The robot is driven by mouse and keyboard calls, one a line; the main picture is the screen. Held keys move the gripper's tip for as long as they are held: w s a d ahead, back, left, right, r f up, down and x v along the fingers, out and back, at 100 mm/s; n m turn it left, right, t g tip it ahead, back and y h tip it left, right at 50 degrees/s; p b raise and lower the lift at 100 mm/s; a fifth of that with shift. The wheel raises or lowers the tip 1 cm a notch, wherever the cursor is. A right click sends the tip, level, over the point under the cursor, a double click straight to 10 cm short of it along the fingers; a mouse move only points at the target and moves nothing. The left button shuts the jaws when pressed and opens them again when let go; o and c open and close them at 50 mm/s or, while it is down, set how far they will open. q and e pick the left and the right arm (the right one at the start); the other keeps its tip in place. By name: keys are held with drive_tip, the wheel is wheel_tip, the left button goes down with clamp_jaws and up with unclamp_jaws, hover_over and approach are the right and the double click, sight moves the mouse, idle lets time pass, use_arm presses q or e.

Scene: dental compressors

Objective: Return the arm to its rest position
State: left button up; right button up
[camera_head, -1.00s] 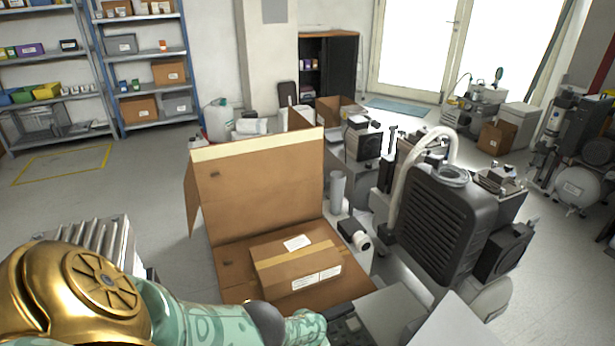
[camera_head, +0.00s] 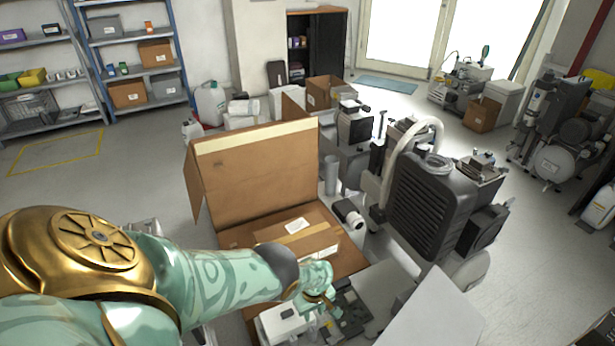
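My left arm (camera_head: 220,280), with a gold shoulder and a mint-green patterned forearm, reaches in from the left. Its gripper (camera_head: 328,308) is low in the middle of the view, above a white and dark device near the front edge of the open cardboard box. The fingers are small and overlap the device behind them, so I cannot tell whether they are open or shut. My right gripper is not in view.
The open cardboard box (camera_head: 262,185) has a raised flap and holds a taped carton (camera_head: 300,236). A large black ribbed compressor unit (camera_head: 432,205) with a white hose stands to its right. Shelves (camera_head: 130,62) stand at the back left. Clear floor lies at left.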

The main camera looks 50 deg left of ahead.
use_arm(q)
wheel_tip(320, 180, up, 2)
drive_tip(key=shift+r+p, duration=0.1)
drive_tip(key=shift+p, duration=0.3)
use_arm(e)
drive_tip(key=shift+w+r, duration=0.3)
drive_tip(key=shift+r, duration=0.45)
